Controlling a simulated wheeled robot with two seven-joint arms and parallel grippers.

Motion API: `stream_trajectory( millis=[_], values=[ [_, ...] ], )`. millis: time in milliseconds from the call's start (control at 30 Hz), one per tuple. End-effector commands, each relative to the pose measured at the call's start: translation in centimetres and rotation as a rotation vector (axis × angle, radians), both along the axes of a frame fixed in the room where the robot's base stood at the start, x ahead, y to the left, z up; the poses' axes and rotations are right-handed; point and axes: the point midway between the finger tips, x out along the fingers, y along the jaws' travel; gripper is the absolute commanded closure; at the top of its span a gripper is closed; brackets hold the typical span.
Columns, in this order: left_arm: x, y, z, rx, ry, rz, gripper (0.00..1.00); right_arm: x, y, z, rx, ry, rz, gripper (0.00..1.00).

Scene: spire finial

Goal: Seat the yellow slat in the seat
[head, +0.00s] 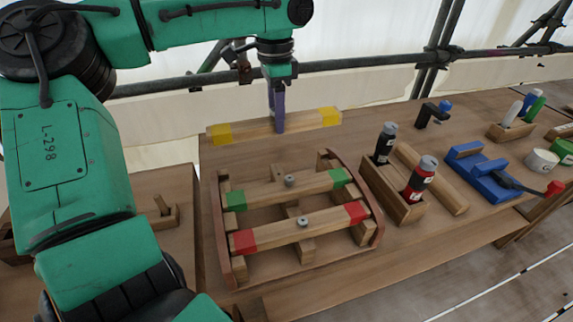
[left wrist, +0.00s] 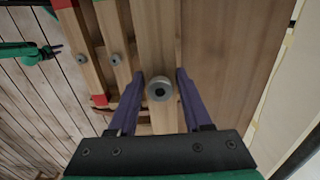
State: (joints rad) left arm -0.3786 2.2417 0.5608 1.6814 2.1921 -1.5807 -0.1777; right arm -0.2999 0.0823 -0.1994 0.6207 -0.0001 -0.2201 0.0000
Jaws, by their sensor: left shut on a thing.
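The yellow slat (head: 240,132) is a wooden bar with yellow ends. My left gripper (head: 279,128) is shut on its middle and holds it roughly level, over the far side of the frame. In the left wrist view, the slat (left wrist: 157,35) runs between the two purple fingers (left wrist: 157,102), with a round grey knob on it. The wooden frame (head: 229,262) has curved side rails and carries a green-ended slat (head: 265,193) and a red-ended slat (head: 280,232). The frame's far end, with short wooden supports, has no slat on it.
Right of the frame stand a wooden holder (head: 401,207) with black and red bottles, a loose wooden bar (head: 432,180) and a blue tool (head: 478,172). A scaffold rail (head: 370,62) runs behind the table. Some bare tabletop lies behind the holder.

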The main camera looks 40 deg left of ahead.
Motion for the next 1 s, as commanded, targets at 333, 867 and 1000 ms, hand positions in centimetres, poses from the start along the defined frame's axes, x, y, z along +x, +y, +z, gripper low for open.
stream_trajectory(
  millis=[333,867,1000],
  values=[
    [0.0,0.0,-9.3,0.000,0.000,-0.001,1.00,-0.1,0.3,-0.9,0.004,0.002,-0.002,0.50],
    [0.1,0.0,-13.7,0.001,-0.001,-0.002,1.00,-0.1,0.3,-1.0,0.005,0.001,-0.001,0.50],
    [0.0,0.0,-13.9,0.000,0.000,-0.002,0.21,0.0,0.3,-1.0,0.004,0.001,-0.001,0.50]
  ],
)
